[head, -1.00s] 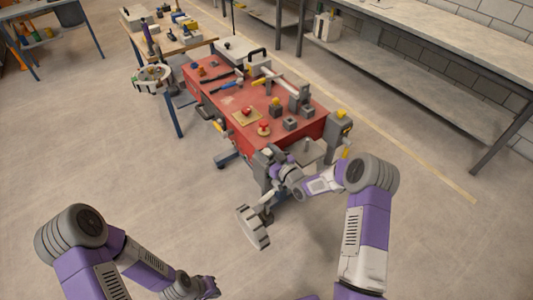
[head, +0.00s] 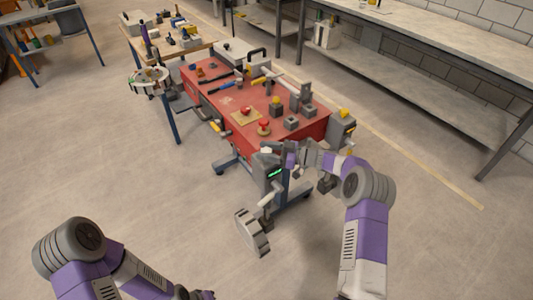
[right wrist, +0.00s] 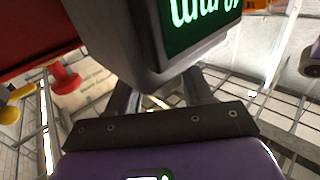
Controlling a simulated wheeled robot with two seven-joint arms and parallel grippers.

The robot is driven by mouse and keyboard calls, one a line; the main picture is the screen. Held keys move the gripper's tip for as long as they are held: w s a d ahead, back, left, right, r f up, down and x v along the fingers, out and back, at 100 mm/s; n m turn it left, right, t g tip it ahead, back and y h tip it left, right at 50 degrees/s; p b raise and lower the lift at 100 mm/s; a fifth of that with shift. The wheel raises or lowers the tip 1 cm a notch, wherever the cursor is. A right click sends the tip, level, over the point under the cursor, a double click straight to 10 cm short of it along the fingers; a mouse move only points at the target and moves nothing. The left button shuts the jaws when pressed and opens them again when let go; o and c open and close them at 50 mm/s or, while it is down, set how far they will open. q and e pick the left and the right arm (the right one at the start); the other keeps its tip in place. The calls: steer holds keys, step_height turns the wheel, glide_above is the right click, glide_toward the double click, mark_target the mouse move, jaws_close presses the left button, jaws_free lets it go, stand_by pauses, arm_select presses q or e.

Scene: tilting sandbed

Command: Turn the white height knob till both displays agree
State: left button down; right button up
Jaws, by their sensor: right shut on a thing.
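A grey display box with lit green characters (head: 274,172) stands at the near end of the red bench. In the right wrist view its screen (right wrist: 200,12) is cut off by the top edge, so I cannot read the value. My right gripper (head: 284,154) is at the top of this box. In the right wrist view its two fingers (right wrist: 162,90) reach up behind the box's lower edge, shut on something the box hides. I cannot make out the white height knob or a second lit display. My left arm shows at the lower left, its fingers out of view.
The red bench (head: 225,104) carries red buttons (head: 264,125), grey blocks and tools. A wooden table (head: 172,44) stands behind, and a long shelf bench runs along the right wall.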

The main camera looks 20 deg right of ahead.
steer(key=shift+r+n+g+y, duration=0.1)
steer(key=shift+n+g+y, duration=0.2)
steer(key=shift+g, duration=0.1)
steer(key=o, duration=0.9)
steer(key=shift+o, duration=0.2)
steer(key=shift+d, duration=0.1)
steer(key=v, duration=0.7)
steer(key=shift+d+p, duration=0.15)
steer(key=shift+p, duration=0.25)
steer(key=shift+s, duration=0.15)
